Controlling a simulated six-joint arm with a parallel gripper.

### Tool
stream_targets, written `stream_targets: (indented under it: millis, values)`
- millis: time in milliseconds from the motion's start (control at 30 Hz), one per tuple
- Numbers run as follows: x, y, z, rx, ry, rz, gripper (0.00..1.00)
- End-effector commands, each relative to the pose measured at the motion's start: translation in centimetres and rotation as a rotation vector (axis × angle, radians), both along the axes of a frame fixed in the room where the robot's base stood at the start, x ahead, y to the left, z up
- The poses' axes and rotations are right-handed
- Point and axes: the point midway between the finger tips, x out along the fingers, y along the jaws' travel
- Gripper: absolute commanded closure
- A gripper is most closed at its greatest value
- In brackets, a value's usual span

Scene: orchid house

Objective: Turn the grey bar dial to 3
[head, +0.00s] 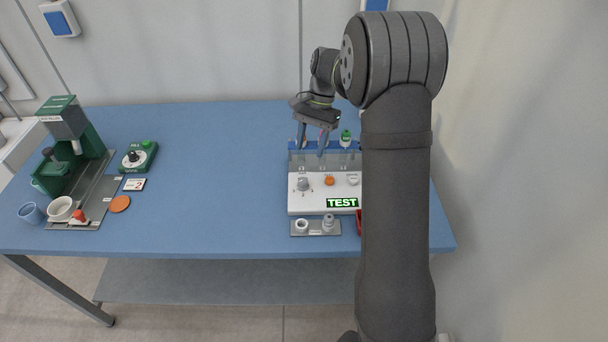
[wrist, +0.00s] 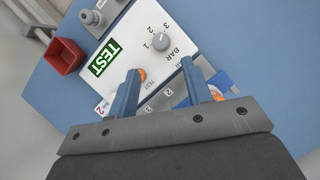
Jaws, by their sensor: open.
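The grey bar dial (wrist: 160,38) sits on a white panel (wrist: 180,20) beside the word BAR, with the numbers 1, 2 and 3 around one side. I cannot tell for sure which number it points to. In the head view the dial (head: 303,184) is at the panel's left. My gripper (wrist: 159,70) is open and empty, with blue fingers. It is above the panel's back part in the head view (head: 312,146), apart from the dial. An orange button (head: 329,180) is right of the dial; a finger partly hides it in the wrist view.
A green TEST display (head: 342,202) is at the panel's front. A grey plate with small parts (head: 315,234) and a red box (wrist: 66,56) are near it. A green-capped item (head: 346,137) stands behind. A green machine (head: 70,140) is far left. The table's middle is clear.

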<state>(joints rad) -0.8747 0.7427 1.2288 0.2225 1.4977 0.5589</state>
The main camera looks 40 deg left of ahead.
Motion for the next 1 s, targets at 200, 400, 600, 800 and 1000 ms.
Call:
stream_targets:
  millis: [200,400,600,800,1000]
  values:
    - [-1.9,-0.5,-4.5,-0.003,0.002,0.001,0.55]
    - [-3.0,-0.8,-7.5,-0.002,0.001,-0.001,0.55]
    - [-3.5,-0.9,-8.8,0.0,-0.002,-0.001,0.55]
    - [-3.6,-0.9,-8.9,0.0,-0.002,-0.001,0.55]
    - [-3.6,-1.0,-8.9,0.0,-0.002,-0.001,0.76]
